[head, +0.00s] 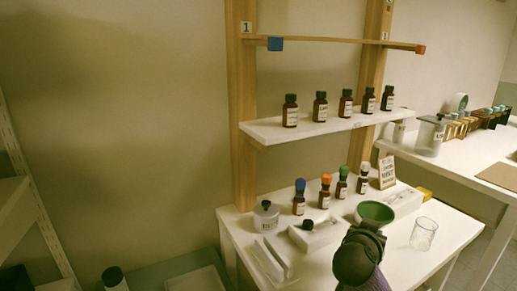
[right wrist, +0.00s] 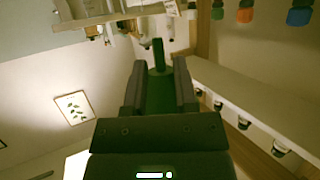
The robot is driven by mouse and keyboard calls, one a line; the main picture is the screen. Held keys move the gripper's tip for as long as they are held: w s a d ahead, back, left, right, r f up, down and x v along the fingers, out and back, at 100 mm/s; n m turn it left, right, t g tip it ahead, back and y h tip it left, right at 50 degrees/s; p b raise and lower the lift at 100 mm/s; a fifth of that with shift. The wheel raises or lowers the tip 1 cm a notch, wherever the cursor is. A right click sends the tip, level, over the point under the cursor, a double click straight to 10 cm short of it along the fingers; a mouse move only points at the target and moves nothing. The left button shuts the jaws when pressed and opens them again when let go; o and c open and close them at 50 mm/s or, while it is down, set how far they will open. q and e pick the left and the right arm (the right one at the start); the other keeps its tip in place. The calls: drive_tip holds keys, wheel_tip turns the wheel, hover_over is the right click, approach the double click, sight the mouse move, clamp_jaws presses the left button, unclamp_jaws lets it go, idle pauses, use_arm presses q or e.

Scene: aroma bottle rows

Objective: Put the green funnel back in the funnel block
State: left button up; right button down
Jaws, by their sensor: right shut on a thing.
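The green funnel (head: 375,212) is held above the white table in the head view, its wide mouth facing up. My right gripper (head: 368,232) is shut on it from the near side. In the right wrist view, the green funnel (right wrist: 158,58) sits between the two fingers of my right gripper (right wrist: 159,80), with its narrow stem sticking out past them. A long white block (head: 404,201) lies on the table behind and right of the funnel; I cannot tell for sure whether it is the funnel block. My left gripper is not in view.
Bottles with coloured caps (head: 326,195) stand in a row behind. A glass beaker (head: 423,234) is right of my gripper. A shelf (head: 320,126) with several bottles hangs above.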

drive_tip(key=s+a+f+n+t+y, duration=0.1)
drive_tip(key=n+y, duration=0.1)
drive_tip(key=s+a+f+n+t+y, duration=0.1)
drive_tip(key=a+y, duration=0.1)
drive_tip(key=s+a+f+n+y, duration=0.1)
drive_tip(key=a+n+y, duration=0.1)
drive_tip(key=shift+s+f+n+t+p, duration=0.15)
drive_tip(key=shift+s+n+t+p, duration=0.15)
drive_tip(key=shift+s+t, duration=0.1)
drive_tip(key=s+a+r+n+g+y, duration=0.2)
drive_tip(key=s+a+r+n+y, duration=0.1)
drive_tip(key=s+n+y, duration=0.3)
drive_tip(key=s+a+r+n+g+y+p, duration=0.1)
drive_tip(key=s+a+r+n+g+y, duration=0.2)
drive_tip(key=s+n+y, duration=0.4)
drive_tip(key=s+a+r+y, duration=0.1)
drive_tip(key=a, duration=0.1)
drive_tip(key=shift+s+a+r+g, duration=0.2)
drive_tip(key=shift+s+a+g, duration=0.1)
drive_tip(key=shift+s, duration=0.05)
